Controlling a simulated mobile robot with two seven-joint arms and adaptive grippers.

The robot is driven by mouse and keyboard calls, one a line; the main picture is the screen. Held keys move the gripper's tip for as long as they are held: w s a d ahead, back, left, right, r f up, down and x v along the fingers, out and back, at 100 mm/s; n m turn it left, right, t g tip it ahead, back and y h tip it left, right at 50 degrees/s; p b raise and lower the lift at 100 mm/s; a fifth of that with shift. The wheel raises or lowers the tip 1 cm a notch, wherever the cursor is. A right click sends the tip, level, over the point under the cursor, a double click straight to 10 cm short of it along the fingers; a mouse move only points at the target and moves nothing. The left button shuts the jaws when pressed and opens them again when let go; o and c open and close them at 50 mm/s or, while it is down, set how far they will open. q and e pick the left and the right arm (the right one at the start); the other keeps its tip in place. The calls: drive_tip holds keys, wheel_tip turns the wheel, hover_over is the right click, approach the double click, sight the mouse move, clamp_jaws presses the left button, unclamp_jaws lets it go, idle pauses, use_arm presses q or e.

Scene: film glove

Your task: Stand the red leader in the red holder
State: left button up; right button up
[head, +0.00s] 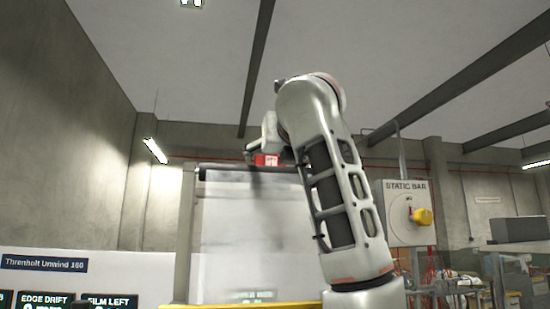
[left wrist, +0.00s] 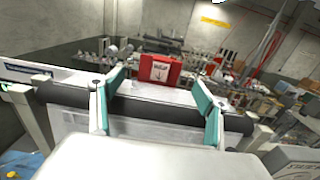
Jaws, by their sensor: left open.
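A red block with a white label (left wrist: 160,69) sits at the top of the film frame in the left wrist view. A red labelled piece also shows in the head view (head: 267,160), just below my left gripper (head: 268,138). I cannot tell whether it is the red leader or the red holder. In the left wrist view, my left gripper (left wrist: 157,80) has its teal-padded fingers spread apart, with the red block seen between and beyond them. Nothing is visibly held. My right gripper is not in view.
A dark roller (left wrist: 70,97) and white film web (head: 240,230) stand ahead of the arm. A grey static bar box (head: 396,205) with a yellow knob is at right. A yellow rail (head: 240,306) crosses low in front. A labelled panel (head: 45,263) stands at lower left.

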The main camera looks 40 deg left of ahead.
sight(271, 162)
use_arm(q)
drive_tip(key=p+x, duration=0.1)
drive_tip(key=x, duration=0.4)
drive_tip(key=shift+w+a+p, duration=0.2)
drive_tip(key=shift+a+p, duration=0.1)
drive_tip(key=shift+a, duration=0.05)
drive_tip(key=shift+w+a, duration=0.45)
drive_tip(key=shift+a, duration=0.1)
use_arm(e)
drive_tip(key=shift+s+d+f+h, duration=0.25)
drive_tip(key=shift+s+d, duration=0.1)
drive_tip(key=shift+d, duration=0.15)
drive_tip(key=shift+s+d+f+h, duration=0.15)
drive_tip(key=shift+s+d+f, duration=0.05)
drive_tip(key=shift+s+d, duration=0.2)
use_arm(q)
drive_tip(key=shift+c, duration=0.4)
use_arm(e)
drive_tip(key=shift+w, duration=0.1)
use_arm(q)
drive_tip(key=c, duration=1.2)
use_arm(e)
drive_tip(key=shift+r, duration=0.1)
